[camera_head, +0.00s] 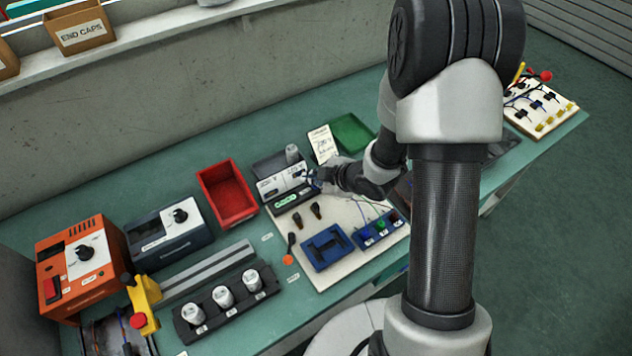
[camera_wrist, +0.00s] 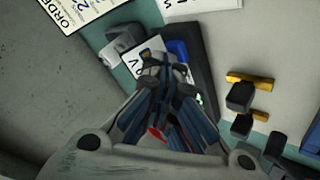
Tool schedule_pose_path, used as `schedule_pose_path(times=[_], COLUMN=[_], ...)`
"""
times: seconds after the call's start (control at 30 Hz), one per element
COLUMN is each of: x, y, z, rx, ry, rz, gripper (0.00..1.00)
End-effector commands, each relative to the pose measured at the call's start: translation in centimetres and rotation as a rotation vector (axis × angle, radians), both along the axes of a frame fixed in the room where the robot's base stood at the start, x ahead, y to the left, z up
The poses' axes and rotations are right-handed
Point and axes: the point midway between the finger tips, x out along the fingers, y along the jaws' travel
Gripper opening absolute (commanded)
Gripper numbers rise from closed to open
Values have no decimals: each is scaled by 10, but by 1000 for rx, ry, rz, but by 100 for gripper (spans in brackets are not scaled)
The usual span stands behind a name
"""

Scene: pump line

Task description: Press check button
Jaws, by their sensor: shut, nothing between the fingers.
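A grey test unit (camera_head: 271,168) with a white front panel stands in the middle of the bench, behind a pale board. Its panel has a small lit green strip (camera_head: 286,200). A grey cylinder (camera_head: 292,152) stands at its back right. My gripper (camera_head: 310,178) is shut and empty, with its tips at the right end of the panel. In the wrist view, my closed fingertips (camera_wrist: 163,66) are over the unit (camera_wrist: 200,65), beside a blue part (camera_wrist: 178,50). I cannot tell whether they touch. The check button cannot be told apart; my fingers may hide it.
A red bin (camera_head: 227,192) is left of the unit and a green tray (camera_head: 350,133) is behind right. The pale board (camera_head: 345,215) holds a blue fixture (camera_head: 326,247) and a blue block with coloured knobs (camera_head: 377,229). An order sheet (camera_head: 323,144) is near my gripper.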

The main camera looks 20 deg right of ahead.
Motion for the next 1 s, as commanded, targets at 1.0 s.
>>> schedule_pose_path(times=[1.0], x=[0], y=[0], z=[34], rx=[-1], ry=[0], rz=[1], gripper=[0])
